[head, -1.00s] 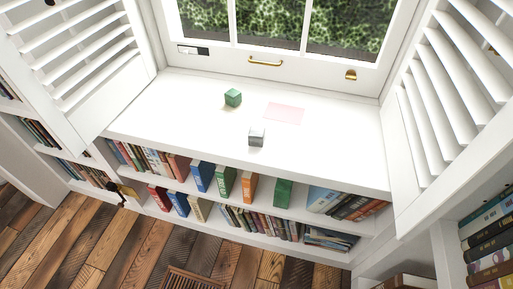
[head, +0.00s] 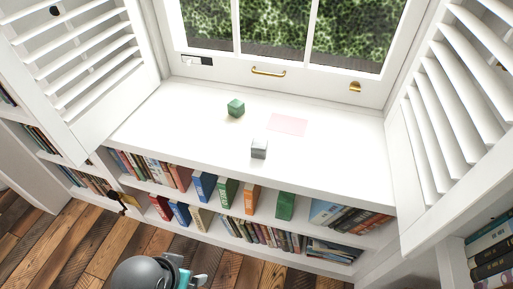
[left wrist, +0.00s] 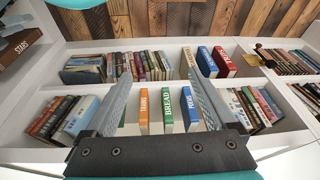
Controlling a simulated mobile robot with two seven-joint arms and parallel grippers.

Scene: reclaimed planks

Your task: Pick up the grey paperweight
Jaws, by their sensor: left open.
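The grey paperweight (head: 259,149) is a small block standing on the white window ledge (head: 180,125), near its front edge, in the head view. It does not show in the left wrist view. My left gripper (left wrist: 158,75) is open and empty in the left wrist view, its two fingers spread in front of the bookshelf. In the head view, a grey and teal part of my arm shows at the bottom edge, below the ledge and well apart from the paperweight. My right gripper is not in view.
Books such as a green one (head: 286,205) fill the shelves under the ledge. White louvred shutters (head: 455,110) flank both sides. The ledge is otherwise clear.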

